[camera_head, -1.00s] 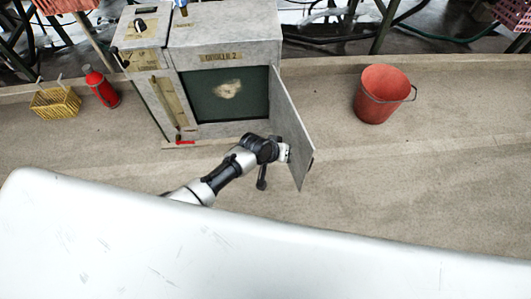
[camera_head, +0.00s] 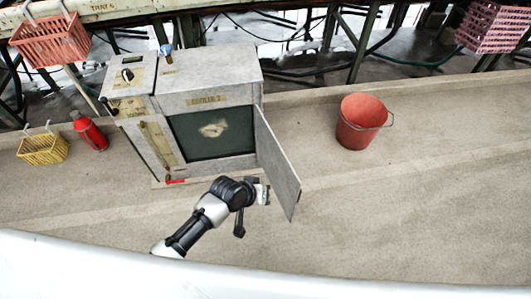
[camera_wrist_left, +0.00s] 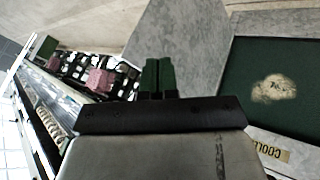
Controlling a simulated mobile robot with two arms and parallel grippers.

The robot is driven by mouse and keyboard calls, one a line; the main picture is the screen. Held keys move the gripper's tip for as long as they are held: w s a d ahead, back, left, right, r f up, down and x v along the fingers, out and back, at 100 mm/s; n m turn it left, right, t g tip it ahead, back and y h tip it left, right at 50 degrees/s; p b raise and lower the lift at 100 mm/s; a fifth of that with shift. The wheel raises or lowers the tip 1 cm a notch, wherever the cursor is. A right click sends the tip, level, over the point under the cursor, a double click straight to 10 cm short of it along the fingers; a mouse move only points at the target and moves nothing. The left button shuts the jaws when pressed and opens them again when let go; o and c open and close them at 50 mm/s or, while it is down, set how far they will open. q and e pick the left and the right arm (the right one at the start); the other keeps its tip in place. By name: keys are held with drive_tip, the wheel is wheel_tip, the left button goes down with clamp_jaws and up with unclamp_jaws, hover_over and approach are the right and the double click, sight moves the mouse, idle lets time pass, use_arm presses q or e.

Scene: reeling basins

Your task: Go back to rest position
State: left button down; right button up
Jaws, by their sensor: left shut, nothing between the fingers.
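My left arm reaches in from below in the head view. Its gripper (camera_head: 266,194) is by the open door (camera_head: 279,162) of the grey cooler, on the door's left side near the lower edge. In the left wrist view the fingers (camera_wrist_left: 158,76) are together, shut and empty, with the grey door panel (camera_wrist_left: 180,40) behind them. I cannot tell whether they touch the door. The cooler (camera_head: 212,80) stands open, with a dark green interior (camera_head: 185,132) and a pale patch in it. My right gripper is not in view.
A red bucket (camera_head: 362,125) stands right of the cooler. A yellow basket (camera_head: 42,150) and a red extinguisher (camera_head: 89,132) stand left of it. A pink basket (camera_head: 50,42) is at upper left. The floor (camera_head: 420,180) at right is clear.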

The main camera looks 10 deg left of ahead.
use_arm(q)
drive_tip(key=s+a+f+g+y, duration=0.1)
drive_tip(key=s+a+f+y, duration=0.1)
drive_tip(key=s+a+f, duration=0.4)
drive_tip(key=s+a+f+y, duration=0.1)
drive_tip(key=s+a+f, duration=0.25)
drive_tip(key=f, duration=0.55)
drive_tip(key=s+a+f+m+g+y, duration=0.1)
drive_tip(key=s+a+f, duration=0.2)
drive_tip(key=s, duration=0.4)
drive_tip(key=s+a+f+g+y, duration=0.1)
drive_tip(key=s+a+f, duration=0.15)
drive_tip(key=s, duration=0.35)
drive_tip(key=s+a+f+m+g, duration=0.1)
drive_tip(key=s+a+f, duration=0.1)
drive_tip(key=s+f, duration=0.35)
drive_tip(key=s+a+r+p, duration=0.1)
drive_tip(key=s+r+p, duration=0.6)
drive_tip(key=r+p, duration=0.3)
drive_tip(key=shift+s+a+p, duration=0.2)
drive_tip(key=shift+s+p, duration=0.2)
drive_tip(key=shift+p, duration=0.7)
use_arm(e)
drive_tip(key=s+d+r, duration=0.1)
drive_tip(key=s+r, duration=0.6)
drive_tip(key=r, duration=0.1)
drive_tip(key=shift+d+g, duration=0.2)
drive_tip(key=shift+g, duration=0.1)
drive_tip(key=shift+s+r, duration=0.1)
